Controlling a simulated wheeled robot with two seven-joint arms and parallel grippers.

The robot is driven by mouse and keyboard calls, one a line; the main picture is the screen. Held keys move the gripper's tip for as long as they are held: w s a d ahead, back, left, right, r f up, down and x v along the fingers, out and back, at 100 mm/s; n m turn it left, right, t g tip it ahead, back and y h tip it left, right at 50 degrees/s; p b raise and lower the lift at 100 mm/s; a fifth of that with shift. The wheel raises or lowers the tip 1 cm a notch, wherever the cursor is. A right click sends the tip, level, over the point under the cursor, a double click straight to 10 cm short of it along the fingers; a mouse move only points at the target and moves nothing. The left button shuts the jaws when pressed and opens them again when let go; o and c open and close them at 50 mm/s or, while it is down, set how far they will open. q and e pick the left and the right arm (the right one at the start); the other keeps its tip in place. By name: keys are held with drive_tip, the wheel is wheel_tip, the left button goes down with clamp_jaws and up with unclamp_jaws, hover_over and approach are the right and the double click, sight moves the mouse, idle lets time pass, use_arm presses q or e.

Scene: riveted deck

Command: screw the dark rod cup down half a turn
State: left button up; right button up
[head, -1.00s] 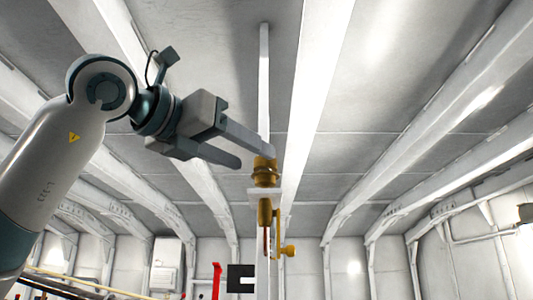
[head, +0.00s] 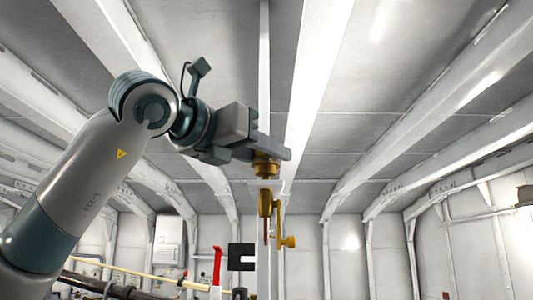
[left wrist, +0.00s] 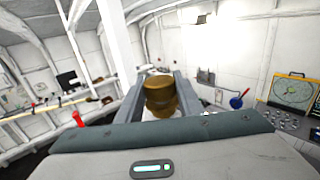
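A brass cup-like fitting (head: 266,170) hangs under my left gripper in the head view, on the line of a pale vertical rod (head: 264,70). I take it as the rod cup; it looks brass rather than dark. My left gripper (head: 275,150) is at its top, and the near finger hides its upper part. In the left wrist view the brass cup (left wrist: 160,92) stands between the two fingers (left wrist: 160,85). Each finger is close beside it; contact is not clear. My right gripper is in neither view.
Below the cup is a brass valve-like fitting (head: 265,204) with a side knob (head: 289,241). A red upright piece (head: 217,265) and a black bracket (head: 241,257) stand lower left. White ribs line the hull. Space right of the cup is open.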

use_arm(q)
drive_tip(key=shift+c, duration=0.4)
drive_tip(key=shift+m+g+h, duration=0.6)
drive_tip(key=shift+h, duration=0.1)
drive_tip(key=shift+m+g+h+p, duration=0.3)
drive_tip(key=shift+m+g+h, duration=0.6)
drive_tip(key=shift+g, duration=0.2)
drive_tip(key=o, duration=1.1)
drive_tip(key=shift+s+a, duration=0.1)
drive_tip(key=shift+a, duration=0.05)
